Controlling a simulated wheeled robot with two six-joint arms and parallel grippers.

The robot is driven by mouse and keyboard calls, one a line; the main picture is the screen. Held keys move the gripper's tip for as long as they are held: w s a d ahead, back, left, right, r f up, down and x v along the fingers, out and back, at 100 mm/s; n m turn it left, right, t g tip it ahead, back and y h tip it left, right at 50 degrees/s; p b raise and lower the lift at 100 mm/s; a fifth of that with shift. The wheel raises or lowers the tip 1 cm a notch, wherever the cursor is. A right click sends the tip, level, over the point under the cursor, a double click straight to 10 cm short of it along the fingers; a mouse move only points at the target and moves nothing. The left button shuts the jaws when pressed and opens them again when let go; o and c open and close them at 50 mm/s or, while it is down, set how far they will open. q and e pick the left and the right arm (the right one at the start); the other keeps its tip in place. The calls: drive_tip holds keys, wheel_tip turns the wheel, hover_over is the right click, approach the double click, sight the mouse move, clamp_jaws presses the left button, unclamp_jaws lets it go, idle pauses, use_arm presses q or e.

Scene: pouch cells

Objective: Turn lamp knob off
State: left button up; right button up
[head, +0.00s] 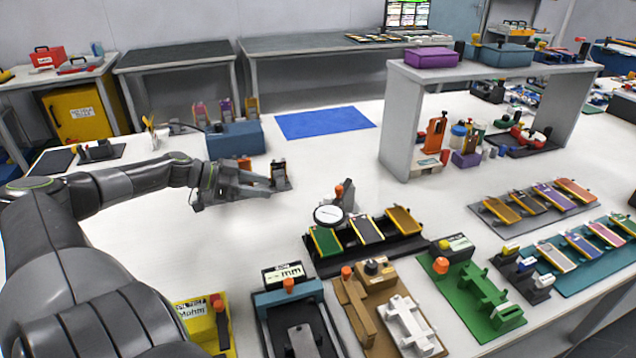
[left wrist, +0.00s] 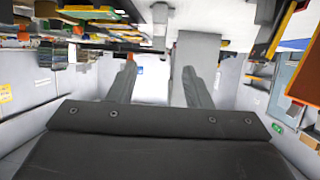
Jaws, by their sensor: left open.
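No part is plainly a lamp knob, and I cannot tell which one it is. A tan fixture (head: 372,305) at the front centre carries a dark round knob (head: 375,266). An orange knob (head: 288,285) stands on the blue-topped unit to its left, and another orange knob (head: 441,265) on the green fixture to its right. My left gripper (head: 270,184) is open over the white table, well behind these knobs and close to a small dark and orange holder (head: 281,177). In the left wrist view its two fingers (left wrist: 158,84) are apart with nothing between them. My right gripper is not in view.
A blue box (head: 235,139) stands behind my left gripper. A round dial (head: 329,215) and a rack of coloured cells (head: 367,231) stand to its front right. A grey raised shelf (head: 400,120) is at the back right.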

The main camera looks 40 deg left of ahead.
use_arm(q)
drive_tip(key=b, duration=0.9)
approach(325, 197)
drive_tip(key=b+x, duration=0.1)
drive_tip(key=x, duration=0.2)
drive_tip(key=shift+w, duration=0.2)
drive_tip(key=x, duration=0.4)
drive_tip(key=shift+d, duration=0.1)
drive_tip(key=shift+x, duration=0.9)
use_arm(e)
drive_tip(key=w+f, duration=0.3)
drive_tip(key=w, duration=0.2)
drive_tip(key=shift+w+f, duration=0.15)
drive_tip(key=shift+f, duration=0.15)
use_arm(q)
drive_tip(key=shift+c, duration=0.5)
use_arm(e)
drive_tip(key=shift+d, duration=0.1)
use_arm(q)
clamp_jaws()
drive_tip(key=c, duration=0.9)
unclamp_jaws()
drive_tip(key=shift+s, duration=0.1)
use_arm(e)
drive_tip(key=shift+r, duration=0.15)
